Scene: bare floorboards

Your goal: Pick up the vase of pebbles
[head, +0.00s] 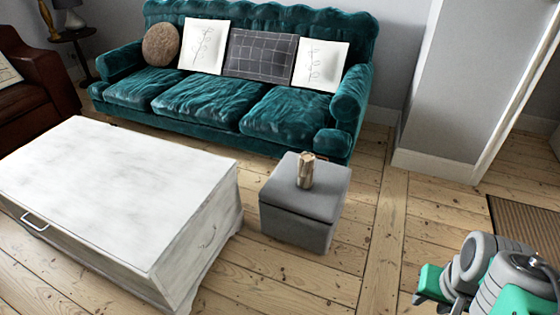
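A small tan and brown object (306,171), which looks like the vase of pebbles, stands upright on top of a grey cube-shaped ottoman (290,225). It is too small to make out any pebbles. My arm shows at the lower right with grey joints and green parts. My gripper (428,290) seems to be at its left end, low over the floorboards and well to the right of the ottoman. Its fingers are too unclear to tell whether they are open. It is apart from the vase.
A white chest-like table (110,190) stands left of the ottoman. A teal sofa (230,100) with several cushions is behind it. A wall corner (440,90) and a brown mat (525,225) are at the right. Bare floorboards (390,240) lie clear right of the ottoman.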

